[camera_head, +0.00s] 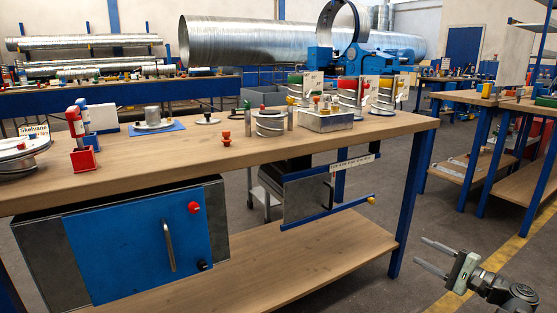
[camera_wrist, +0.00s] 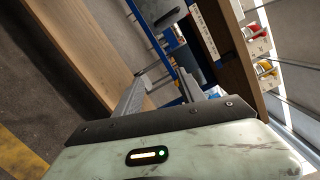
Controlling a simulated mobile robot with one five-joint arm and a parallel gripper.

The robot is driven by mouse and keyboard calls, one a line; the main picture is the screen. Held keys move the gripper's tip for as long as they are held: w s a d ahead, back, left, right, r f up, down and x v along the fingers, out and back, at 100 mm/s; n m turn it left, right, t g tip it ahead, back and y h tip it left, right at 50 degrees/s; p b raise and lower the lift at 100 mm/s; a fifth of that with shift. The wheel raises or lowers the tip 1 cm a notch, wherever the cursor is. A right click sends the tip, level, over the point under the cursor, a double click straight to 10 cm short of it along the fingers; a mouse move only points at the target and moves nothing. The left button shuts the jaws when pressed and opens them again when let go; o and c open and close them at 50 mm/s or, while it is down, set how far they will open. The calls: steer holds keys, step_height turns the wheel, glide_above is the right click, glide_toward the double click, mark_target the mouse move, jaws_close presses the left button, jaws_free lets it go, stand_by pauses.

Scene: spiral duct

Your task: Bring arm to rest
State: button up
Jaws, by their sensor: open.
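My gripper (camera_head: 428,257) is at the lower right in the head view. Its two fingers are apart and empty, pointing left toward the workbench. It hangs over the floor, lower than the benchtop and clear of the bench's right leg. In the wrist view, the gripper (camera_wrist: 165,82) shows its pale green body and two separated fingers with nothing between them. The bench shows beyond the fingers there, strongly tilted.
A wooden workbench (camera_head: 330,142) with blue legs carries several fittings. Below it are a blue-doored cabinet (camera_head: 140,245), a small open grey door (camera_head: 305,197) and a wooden lower shelf (camera_head: 290,270). More benches (camera_head: 515,185) stand right. Open floor (camera_head: 440,220) lies between.

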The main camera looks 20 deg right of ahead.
steer(key=w+a+r+n+g+y+p, duration=0.1)
steer(key=w+a+n+g+y+p, duration=0.1)
steer(key=w+a, duration=0.55)
steer(key=w+a+r+n+g+y+p, duration=0.1)
steer(key=w+a+n+g+y, duration=0.2)
steer(key=a, duration=0.8)
steer(key=w+a+f+n+g+p, duration=0.2)
steer(key=a+g, duration=0.1)
steer(key=a, duration=0.8)
steer(key=w+a+f+n+g+p, duration=0.1)
steer(key=w+a+f+n+g, duration=0.15)
steer(key=a, duration=0.75)
steer(key=s+a+f+n+g+h+p, duration=0.25)
steer(key=s+a+f, duration=0.2)
steer(key=a, duration=0.25)
steer(key=s+a+f+n+g+h+p, duration=0.1)
steer(key=s+a+f+n+g+h, duration=0.25)
steer(key=a+f, duration=0.2)
steer(key=d+r+n+h+p, duration=0.1)
steer(key=d+n+h+p, duration=0.15)
steer(key=d+h, duration=0.45)
step_height(320, 180, up, 36)
steer(key=d+y+p, duration=0.1)
steer(key=p, duration=3.4)
steer(key=shift+s+d+f+m+y, duration=0.2)
steer(key=shift+s+d+m+y, duration=0.05)
steer(key=shift+m+y, duration=0.05)
